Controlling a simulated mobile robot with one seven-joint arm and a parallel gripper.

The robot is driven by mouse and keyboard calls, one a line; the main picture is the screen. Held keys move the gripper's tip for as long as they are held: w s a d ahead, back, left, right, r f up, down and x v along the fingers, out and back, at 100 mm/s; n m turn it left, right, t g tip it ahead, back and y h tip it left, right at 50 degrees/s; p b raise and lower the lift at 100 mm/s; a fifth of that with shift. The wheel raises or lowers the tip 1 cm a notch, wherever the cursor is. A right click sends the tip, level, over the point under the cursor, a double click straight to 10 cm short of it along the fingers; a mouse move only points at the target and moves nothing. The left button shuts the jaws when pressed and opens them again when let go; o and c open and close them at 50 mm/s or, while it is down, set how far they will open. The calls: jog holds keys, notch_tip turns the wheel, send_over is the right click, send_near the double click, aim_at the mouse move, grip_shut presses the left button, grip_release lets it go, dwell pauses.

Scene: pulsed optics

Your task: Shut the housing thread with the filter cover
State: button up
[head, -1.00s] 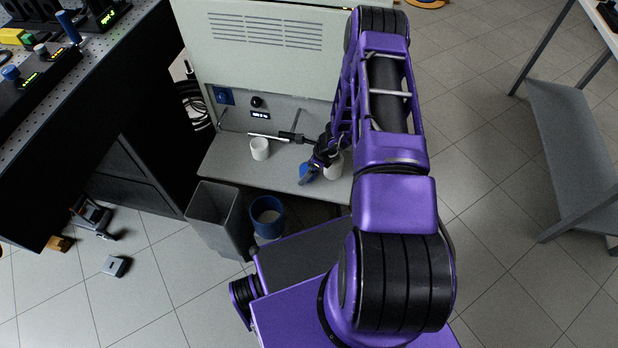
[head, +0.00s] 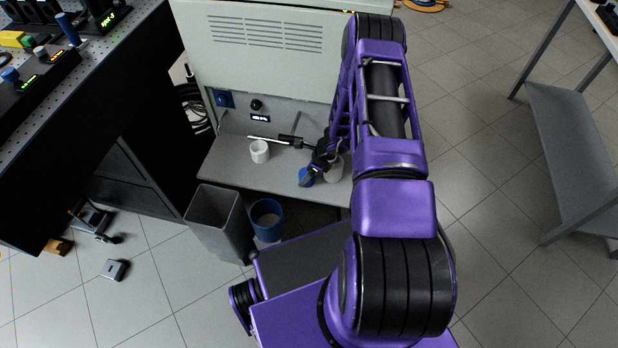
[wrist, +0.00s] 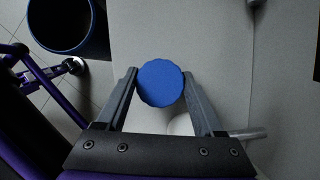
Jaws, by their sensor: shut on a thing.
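The blue, round, ridged filter cover (wrist: 160,83) sits between the two fingertips of my gripper (wrist: 160,86) in the wrist view. My gripper is shut on it. In the head view the cover (head: 306,178) shows as a small blue patch at the gripper, over the front part of the grey shelf. A pale round body (wrist: 181,125) shows partly below the cover in the wrist view, between the fingers. In the head view a pale cylinder (head: 336,171) stands just right of my gripper, partly hidden by the arm. I cannot make out the housing thread.
A white cup (head: 260,152) stands left on the shelf (head: 235,170), with a dark-handled tool (head: 290,141) behind it. A grey bin (head: 213,218) and a blue bucket (head: 266,222) stand below the shelf's front edge. The shelf's front left is clear.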

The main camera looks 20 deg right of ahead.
aim_at(302, 172)
jog(key=shift+c, duration=0.3)
jog(key=shift+r+p, duration=1.3)
jog(key=shift+r, duration=1)
jog(key=shift+r+p, duration=1.55)
jog(key=shift+r, duration=1)
jog(key=d+r+m, duration=0.1)
jog(key=d+r, duration=0.1)
jog(key=d, duration=0.1)
jog(key=s+d+r+m+p, duration=0.1)
jog(key=d+r, duration=0.1)
jog(key=d, duration=0.1)
jog(key=d+r+m+h+p, duration=0.1)
jog(key=d+r, duration=0.2)
jog(key=shift+s+m+t, duration=0.2)
jog(key=shift+m+t, duration=0.2)
